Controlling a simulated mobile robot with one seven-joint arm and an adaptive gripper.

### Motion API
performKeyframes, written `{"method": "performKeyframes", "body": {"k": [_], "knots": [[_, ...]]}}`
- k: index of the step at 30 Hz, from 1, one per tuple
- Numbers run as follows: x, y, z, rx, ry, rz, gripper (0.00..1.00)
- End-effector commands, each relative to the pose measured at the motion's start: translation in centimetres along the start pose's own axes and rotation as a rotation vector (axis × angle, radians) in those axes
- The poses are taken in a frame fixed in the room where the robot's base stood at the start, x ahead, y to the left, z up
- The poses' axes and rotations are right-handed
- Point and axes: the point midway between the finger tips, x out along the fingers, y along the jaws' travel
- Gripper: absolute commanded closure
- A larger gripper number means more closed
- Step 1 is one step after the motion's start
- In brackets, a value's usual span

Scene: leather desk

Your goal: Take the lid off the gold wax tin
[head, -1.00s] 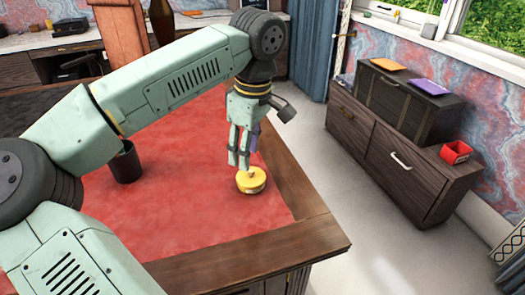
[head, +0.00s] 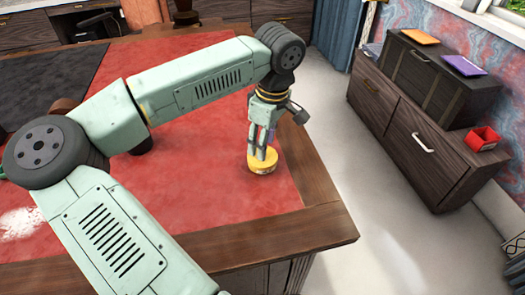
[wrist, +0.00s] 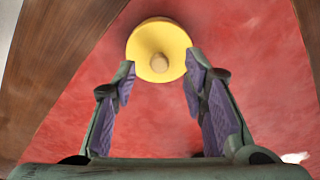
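The gold wax tin (head: 263,166) is a round, low yellow tin on the red leather desk top, near the desk's right edge. In the wrist view its yellow lid (wrist: 160,34) shows from above, with a small tan knob (wrist: 159,63) in the middle. My gripper (head: 258,150) points down at the tin, its fingers overlapping the tin's far side in the head view. In the wrist view my gripper (wrist: 160,66) is open, with purple-padded fingers apart on either side of the knob. Nothing is held. Whether a finger touches the lid, I cannot tell.
The red desk top (head: 215,200) around the tin is clear. A wooden border (head: 310,185) runs along the desk's right edge. A dark cabinet (head: 415,140) with a red box (head: 482,139) stands across the floor. A white patch (head: 17,222) lies at the left.

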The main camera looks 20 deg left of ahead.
Motion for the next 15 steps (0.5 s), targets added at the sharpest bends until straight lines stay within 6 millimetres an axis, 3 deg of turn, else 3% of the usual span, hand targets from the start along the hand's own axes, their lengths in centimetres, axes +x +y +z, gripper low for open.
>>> {"method": "performKeyframes", "body": {"k": [6, 13, 15], "knots": [[2.1, 0.0, 0.0, 0.000, -0.001, 0.000, 0.60], [2.3, 0.0, 0.0, -0.001, 0.000, 0.000, 0.60], [2.3, 0.0, 0.0, -0.001, 0.000, 0.000, 0.65]]}}
